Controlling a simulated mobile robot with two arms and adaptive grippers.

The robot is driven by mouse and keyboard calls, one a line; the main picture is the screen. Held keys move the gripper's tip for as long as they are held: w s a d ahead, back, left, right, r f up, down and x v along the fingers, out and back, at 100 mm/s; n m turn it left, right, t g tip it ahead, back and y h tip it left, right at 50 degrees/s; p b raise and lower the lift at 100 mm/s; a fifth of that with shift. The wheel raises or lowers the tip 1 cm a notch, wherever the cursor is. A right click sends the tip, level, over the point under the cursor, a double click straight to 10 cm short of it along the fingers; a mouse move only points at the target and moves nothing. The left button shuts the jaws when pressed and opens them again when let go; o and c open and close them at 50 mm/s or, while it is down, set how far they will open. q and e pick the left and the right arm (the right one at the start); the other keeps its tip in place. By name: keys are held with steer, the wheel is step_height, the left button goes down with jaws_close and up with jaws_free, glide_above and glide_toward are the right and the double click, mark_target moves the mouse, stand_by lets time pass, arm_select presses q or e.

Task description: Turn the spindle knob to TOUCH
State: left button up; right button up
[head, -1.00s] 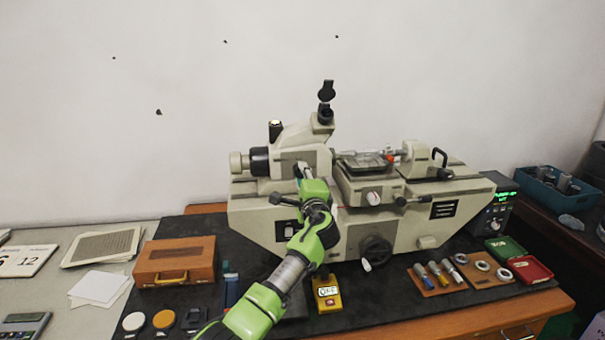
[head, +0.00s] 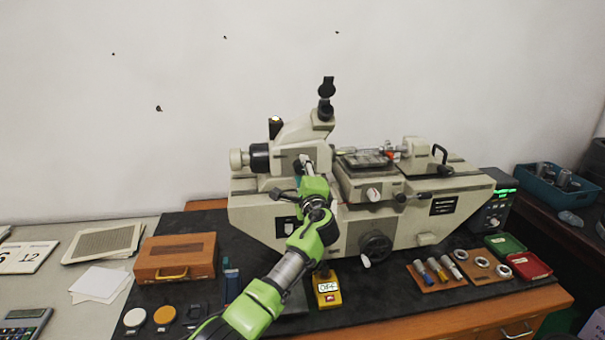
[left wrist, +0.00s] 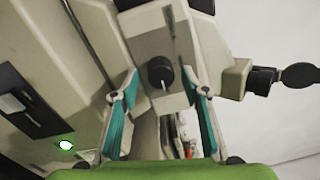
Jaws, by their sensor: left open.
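The measuring machine (head: 265,215) is cream-coloured and stands on the black mat. In the left wrist view a round black knob (left wrist: 161,72) with a pale pointer line sits on a cream face of the machine; I take it for the spindle knob. My left gripper (left wrist: 160,80) is open, with one teal-padded finger on each side of the knob and visible gaps between. I cannot read any label by the knob. In the head view my left gripper (head: 308,167) is up against the front of the machine's head and hides the knob. My right gripper is not in view.
A yellow box marked OFF (head: 327,290) stands below my left arm. A wooden case (head: 175,258) lies to the left. Rings (head: 482,262), marker-like rods and small red and green trays lie at the right.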

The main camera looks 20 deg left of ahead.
arm_select(q)
steer(key=v, duration=1.2)
